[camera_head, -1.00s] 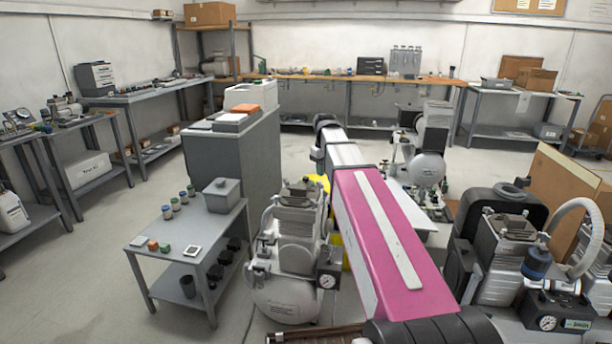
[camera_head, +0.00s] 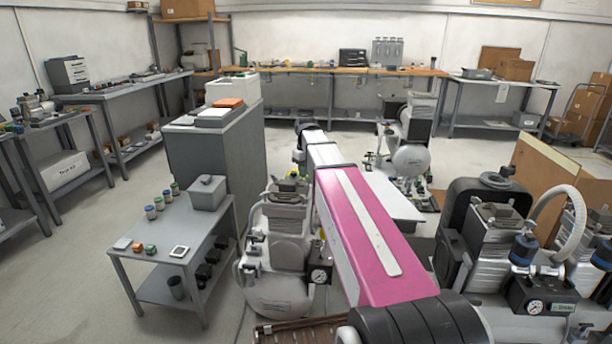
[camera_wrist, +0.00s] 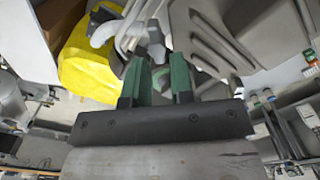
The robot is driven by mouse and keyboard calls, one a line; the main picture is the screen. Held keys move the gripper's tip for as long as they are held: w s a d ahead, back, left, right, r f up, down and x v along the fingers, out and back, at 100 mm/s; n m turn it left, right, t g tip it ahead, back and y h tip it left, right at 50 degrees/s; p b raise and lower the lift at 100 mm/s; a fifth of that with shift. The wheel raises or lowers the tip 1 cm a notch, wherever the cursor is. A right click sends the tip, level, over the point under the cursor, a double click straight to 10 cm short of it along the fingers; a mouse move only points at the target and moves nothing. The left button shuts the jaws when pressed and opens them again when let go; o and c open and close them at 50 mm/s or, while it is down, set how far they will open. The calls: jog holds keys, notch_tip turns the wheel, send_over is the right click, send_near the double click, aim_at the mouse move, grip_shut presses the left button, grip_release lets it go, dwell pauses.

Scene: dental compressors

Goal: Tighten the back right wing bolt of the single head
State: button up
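A grey compressor with one head (camera_head: 275,235) and a round tank (camera_head: 272,293) stands left of my pink arm in the head view. My gripper (camera_wrist: 158,68) shows in the wrist view with two green fingers and a gap between them. A small grey part (camera_wrist: 156,50) lies at or just beyond the fingertips; I cannot tell whether it is a wing bolt or whether the fingers touch it. Grey ribbed metal (camera_wrist: 215,45) fills the view beyond, to the right. In the head view my arm hides my gripper, and I cannot make out the back right wing bolt.
A yellow object (camera_wrist: 88,65) is left of the fingers in the wrist view. A two-headed compressor (camera_head: 495,235) stands right of my arm, another compressor (camera_head: 412,150) farther back. A grey cart (camera_head: 140,268) and a tall cabinet (camera_head: 215,150) are at left. Open floor lies between the benches.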

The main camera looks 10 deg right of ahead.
jog(key=shift+f, duration=0.8)
grip_shut()
jog(key=shift+s+d+m, duration=0.1)
jog(key=shift+d+m, duration=0.3)
jog(key=shift+m, duration=2.55)
jog(key=shift+s+d+m, duration=0.15)
jog(key=shift+d+m, duration=0.2)
jog(key=shift+m, duration=2.65)
jog(key=shift+s+d+m, duration=0.1)
jog(key=shift+d+m, duration=0.3)
jog(key=shift+m, duration=2.55)
